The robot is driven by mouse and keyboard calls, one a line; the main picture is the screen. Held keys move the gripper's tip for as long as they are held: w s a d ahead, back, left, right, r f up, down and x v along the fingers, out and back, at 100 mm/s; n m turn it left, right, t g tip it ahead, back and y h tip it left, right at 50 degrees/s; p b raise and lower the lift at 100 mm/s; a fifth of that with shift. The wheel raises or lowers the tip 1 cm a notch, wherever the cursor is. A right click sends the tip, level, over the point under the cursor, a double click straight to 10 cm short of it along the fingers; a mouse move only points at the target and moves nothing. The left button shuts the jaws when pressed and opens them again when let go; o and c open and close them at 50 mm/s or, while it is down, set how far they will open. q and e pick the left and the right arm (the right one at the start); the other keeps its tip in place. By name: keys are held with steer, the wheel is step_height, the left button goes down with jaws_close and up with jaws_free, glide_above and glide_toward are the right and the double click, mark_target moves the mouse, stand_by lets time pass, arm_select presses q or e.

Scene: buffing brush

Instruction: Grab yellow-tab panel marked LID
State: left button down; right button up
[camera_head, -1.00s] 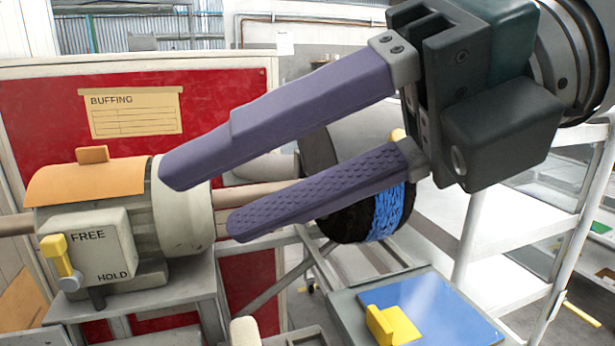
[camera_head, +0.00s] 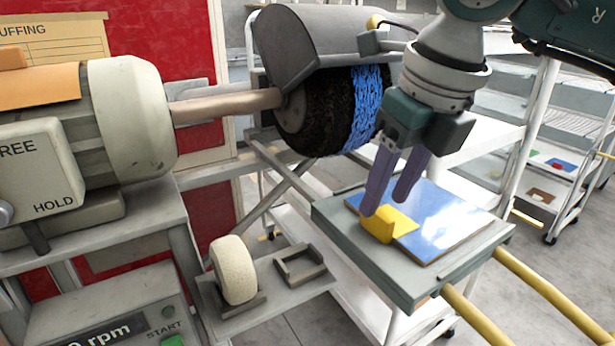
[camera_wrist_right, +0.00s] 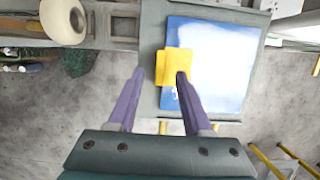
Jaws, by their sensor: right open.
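The blue panel (camera_head: 448,222) lies flat on a grey stand top, with a glossy reflection across it. Its upright yellow tab (camera_head: 378,226) is at the left edge. My right gripper (camera_head: 385,206), with purple fingers, is open and points down just above and behind the tab. In the right wrist view the panel (camera_wrist_right: 222,62) looks mostly pale. There my right gripper (camera_wrist_right: 160,74) has one finger left of the yellow tab (camera_wrist_right: 168,66) and the other overlapping its right part. A white marking beside that finger is partly hidden and unreadable. My left gripper is out of view.
The black and blue buffing brush (camera_head: 325,112) under a grey hood is just behind and left of my gripper. A cream roller (camera_head: 235,270) stands left of the grey stand (camera_head: 405,285). Yellow rails (camera_head: 550,290) extend at right. The motor (camera_head: 130,115) is at left.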

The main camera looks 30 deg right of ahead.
steer(key=shift+x, duration=1.35)
jaws_close()
